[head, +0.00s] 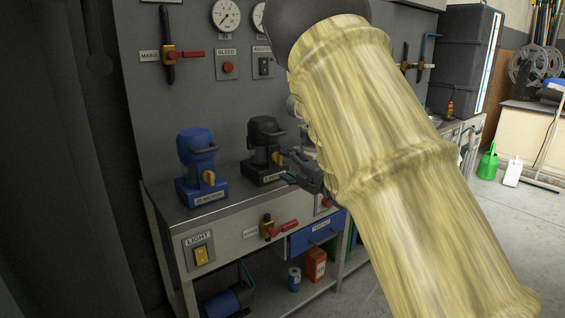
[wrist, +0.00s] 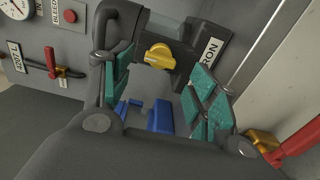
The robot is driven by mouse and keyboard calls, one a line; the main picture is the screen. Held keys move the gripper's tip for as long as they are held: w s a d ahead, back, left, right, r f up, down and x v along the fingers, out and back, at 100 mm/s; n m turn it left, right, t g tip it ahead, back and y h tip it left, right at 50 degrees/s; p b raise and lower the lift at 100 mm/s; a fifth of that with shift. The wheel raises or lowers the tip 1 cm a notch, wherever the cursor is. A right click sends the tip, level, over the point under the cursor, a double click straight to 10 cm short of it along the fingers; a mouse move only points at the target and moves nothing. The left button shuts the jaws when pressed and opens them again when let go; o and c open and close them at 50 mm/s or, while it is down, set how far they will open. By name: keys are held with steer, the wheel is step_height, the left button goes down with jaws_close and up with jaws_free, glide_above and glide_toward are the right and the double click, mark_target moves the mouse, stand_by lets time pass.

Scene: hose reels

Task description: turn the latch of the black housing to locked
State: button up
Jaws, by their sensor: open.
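The black housing (head: 264,138) stands on the bench, with a handle on top and a yellow latch (head: 277,158) low on its front. In the wrist view the black housing (wrist: 183,52) is near the top, tilted by the camera, and its yellow latch (wrist: 159,56) faces me, apparently untouched. My gripper (head: 290,167) is just right of the latch in the head view. In the wrist view my gripper (wrist: 163,88) is open, its green-padded fingers spread, with the latch beyond and between them. My arm hides part of the bench to the right.
A blue housing (head: 198,162) with its own yellow latch stands left on the bench. A red-handled valve (head: 268,228) and a light switch (head: 202,255) are on the front panel. Another red-handled valve (head: 170,54) and gauges are on the back panel.

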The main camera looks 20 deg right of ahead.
steer(key=v, duration=0.6)
steer(key=shift+s, duration=0.35)
steer(key=shift+d, duration=0.1)
steer(key=s+f+m+g+h, duration=0.1)
steer(key=s+f+m+g, duration=0.15)
steer(key=f, duration=0.65)
steer(key=s+f+m+g+h, duration=0.15)
steer(key=s+f+m, duration=0.25)
steer(key=f, duration=0.6)
steer(key=s+f+m+g+h, duration=0.1)
steer(key=s+f+m+h, duration=0.15)
steer(key=f, duration=0.65)
steer(key=s+a+f+m+g+h, duration=0.15)
steer(key=s+f+m+g, duration=0.3)
steer(key=s+f, duration=0.7)
steer(key=s+a+f+m+g, duration=0.3)
steer(key=s+f+m, duration=0.2)
steer(key=s+f, duration=0.7)
steer(key=s+a+f+m+g, duration=0.2)
steer(key=s, duration=0.8)
steer(key=s+a+f+m+g, duration=0.2)
steer(key=s+g, duration=0.1)
steer(key=s, duration=0.7)
step_height(320, 180, up, 27)
steer(key=p, duration=2.6)
steer(key=shift+w, duration=0.45)
steer(key=shift+d+f+t, duration=0.1)
steer(key=shift+t, duration=0.15)
steer(key=shift+c, duration=0.3)
